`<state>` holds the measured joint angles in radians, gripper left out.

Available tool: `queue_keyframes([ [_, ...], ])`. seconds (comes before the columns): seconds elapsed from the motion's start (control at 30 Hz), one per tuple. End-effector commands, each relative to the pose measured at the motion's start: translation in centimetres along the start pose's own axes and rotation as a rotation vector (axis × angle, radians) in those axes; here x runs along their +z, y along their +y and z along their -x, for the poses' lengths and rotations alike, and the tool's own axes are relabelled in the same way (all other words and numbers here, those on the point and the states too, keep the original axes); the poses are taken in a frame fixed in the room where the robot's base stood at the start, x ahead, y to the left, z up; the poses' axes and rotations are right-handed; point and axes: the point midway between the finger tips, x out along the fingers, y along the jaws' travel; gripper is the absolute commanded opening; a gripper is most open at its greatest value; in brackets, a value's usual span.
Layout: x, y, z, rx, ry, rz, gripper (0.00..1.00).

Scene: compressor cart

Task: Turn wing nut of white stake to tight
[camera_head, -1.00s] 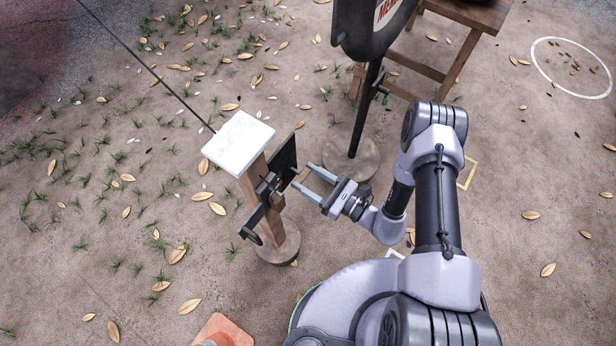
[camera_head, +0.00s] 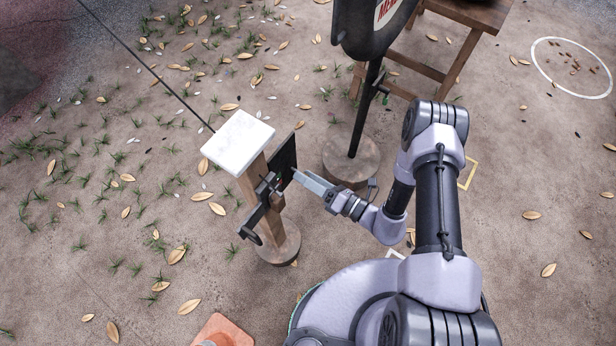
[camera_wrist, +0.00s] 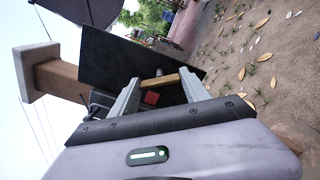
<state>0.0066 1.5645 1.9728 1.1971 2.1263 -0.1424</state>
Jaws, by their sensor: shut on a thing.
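The white stake (camera_head: 238,143) is a wooden post with a white cap on a round base, left of centre in the head view. In the wrist view it (camera_wrist: 60,78) lies sideways at the left. A black plate (camera_head: 286,160) and dark bracket parts are on its side. My gripper (camera_head: 298,175) is at the plate's right side, fingers seen edge-on. In the wrist view my gripper (camera_wrist: 160,85) has a finger at each end of a short brass-coloured bar, the wing nut (camera_wrist: 160,81), and is shut on it. A small red patch (camera_wrist: 151,98) shows beside the bar.
A dark sign or tank on a pole with a round base (camera_head: 351,161) stands close behind my gripper. A wooden table (camera_head: 470,14) is at the top right. An orange cone (camera_head: 222,330) is at the bottom. A thin dark line runs from the stake to the upper left.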

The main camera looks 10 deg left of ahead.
Motion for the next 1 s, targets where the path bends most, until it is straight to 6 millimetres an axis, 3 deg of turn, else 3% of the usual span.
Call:
queue_keyframes([
  [0.5,-0.08,-0.03,0.02,0.000,0.001,-0.433,0.14],
  [1.0,-0.09,-0.01,0.03,-0.001,0.001,-0.618,0.14],
])
